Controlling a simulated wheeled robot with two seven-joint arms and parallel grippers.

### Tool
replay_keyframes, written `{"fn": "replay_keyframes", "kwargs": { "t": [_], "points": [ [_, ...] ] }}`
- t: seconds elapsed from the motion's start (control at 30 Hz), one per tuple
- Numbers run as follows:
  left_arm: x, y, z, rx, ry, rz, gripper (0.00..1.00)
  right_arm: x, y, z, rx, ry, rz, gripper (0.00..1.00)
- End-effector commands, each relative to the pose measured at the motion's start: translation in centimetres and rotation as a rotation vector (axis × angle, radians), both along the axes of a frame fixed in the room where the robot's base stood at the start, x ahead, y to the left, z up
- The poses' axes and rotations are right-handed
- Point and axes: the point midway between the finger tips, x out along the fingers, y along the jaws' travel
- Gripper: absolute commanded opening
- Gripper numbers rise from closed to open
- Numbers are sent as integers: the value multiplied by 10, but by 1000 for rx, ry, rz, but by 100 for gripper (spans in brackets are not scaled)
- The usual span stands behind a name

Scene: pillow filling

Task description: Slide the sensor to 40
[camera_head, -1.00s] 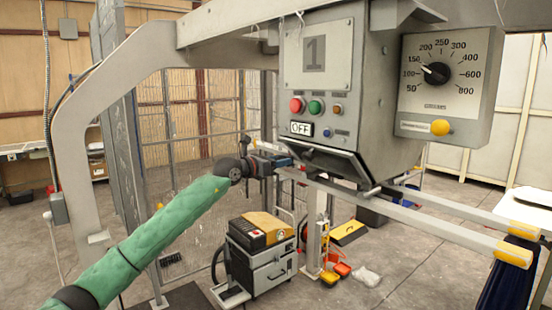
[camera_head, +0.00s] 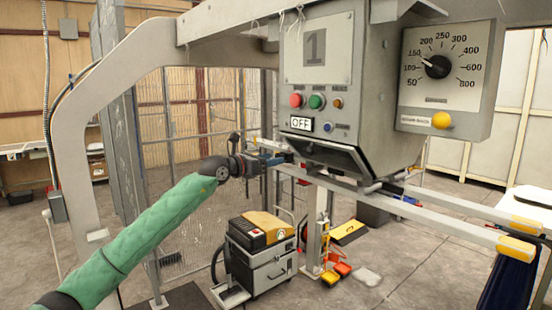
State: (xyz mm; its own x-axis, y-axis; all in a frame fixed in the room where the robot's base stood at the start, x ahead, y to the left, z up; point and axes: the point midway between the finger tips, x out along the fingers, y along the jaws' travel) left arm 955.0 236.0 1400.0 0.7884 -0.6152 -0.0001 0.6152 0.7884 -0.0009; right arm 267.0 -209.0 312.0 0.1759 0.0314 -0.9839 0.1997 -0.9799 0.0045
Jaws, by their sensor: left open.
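My left gripper (camera_head: 285,159) is at the near left end of the pale metal rails (camera_head: 440,216), below the grey control box. Its green-sleeved arm comes in from the lower left. The fingers are small and dark here, and nothing is clearly held between them. A sensor cannot be told apart from the dark and blue parts around the fingers, and no scale with a 40 can be read on the rails. Whether the fingers touch the rail is unclear. My right gripper is out of view.
The grey control box (camera_head: 319,50) with buttons and an OFF display hangs above the rails. A dial panel (camera_head: 462,40) is at the right. Yellow-ended rail tips (camera_head: 515,247) reach right over dark blue cloth (camera_head: 505,285). A wheeled machine (camera_head: 262,262) stands on the floor.

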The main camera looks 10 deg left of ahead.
Motion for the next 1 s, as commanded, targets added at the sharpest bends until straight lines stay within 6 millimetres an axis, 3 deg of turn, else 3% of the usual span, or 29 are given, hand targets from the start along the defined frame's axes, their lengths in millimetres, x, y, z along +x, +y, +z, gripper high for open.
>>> {"fn": "replay_keyframes", "kwargs": {
  "t": [0.6, 1.0],
  "points": [
    [-38, 30, -1, 0, 0, 0, 51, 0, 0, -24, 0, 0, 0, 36],
    [-40, 32, 1, -2, -1, 0, 51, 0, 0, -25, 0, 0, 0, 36]
  ]
}}
